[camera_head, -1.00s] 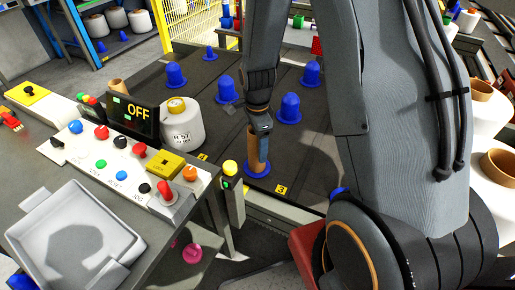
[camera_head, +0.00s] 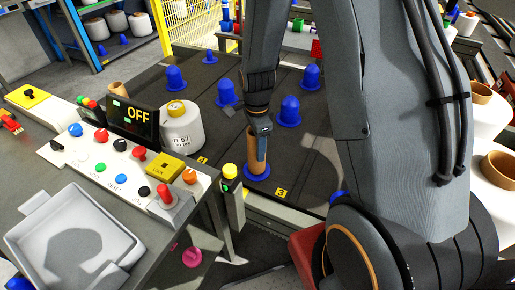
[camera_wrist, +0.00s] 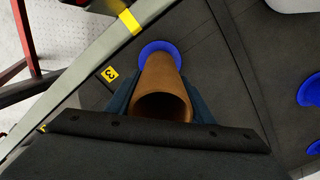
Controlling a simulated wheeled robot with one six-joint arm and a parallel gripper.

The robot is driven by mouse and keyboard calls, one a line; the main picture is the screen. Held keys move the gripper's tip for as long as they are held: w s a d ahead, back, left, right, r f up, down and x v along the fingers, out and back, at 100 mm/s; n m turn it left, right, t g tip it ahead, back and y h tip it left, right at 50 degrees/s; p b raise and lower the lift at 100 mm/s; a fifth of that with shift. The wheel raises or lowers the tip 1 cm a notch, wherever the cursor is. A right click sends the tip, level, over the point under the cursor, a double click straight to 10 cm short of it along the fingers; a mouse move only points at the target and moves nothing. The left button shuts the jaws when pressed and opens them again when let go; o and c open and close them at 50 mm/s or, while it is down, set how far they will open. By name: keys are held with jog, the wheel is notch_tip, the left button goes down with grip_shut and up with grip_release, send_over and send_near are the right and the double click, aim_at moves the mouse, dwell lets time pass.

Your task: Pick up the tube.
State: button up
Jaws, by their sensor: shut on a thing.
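The tube (camera_head: 257,160) is a brown cardboard cylinder standing upright on a blue peg base (camera_head: 257,172) near the front edge of the dark belt. In the wrist view the tube (camera_wrist: 163,92) shows its open upper end towards the camera, with the blue base (camera_wrist: 158,50) around its far end. My gripper (camera_head: 257,130) comes down from above onto the tube. Its two fingers (camera_wrist: 160,105) lie one on each side of the tube and are shut on it. The lower part of the fingers is partly hidden by the tube and the gripper body.
Several blue pegs, such as one (camera_head: 289,112), stand on the dark belt (camera_head: 210,170). A white bobbin (camera_head: 182,130) stands to the left. A control panel (camera_head: 125,165) with buttons and a grey tray (camera_head: 72,240) are at the left front. A yellow-topped post (camera_head: 231,180) stands close to the tube.

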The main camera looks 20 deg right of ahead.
notch_tip(320, 180, up, 9)
jog(key=shift+r+b, duration=0.15)
jog(key=shift+b, duration=0.2)
dwell(0.4)
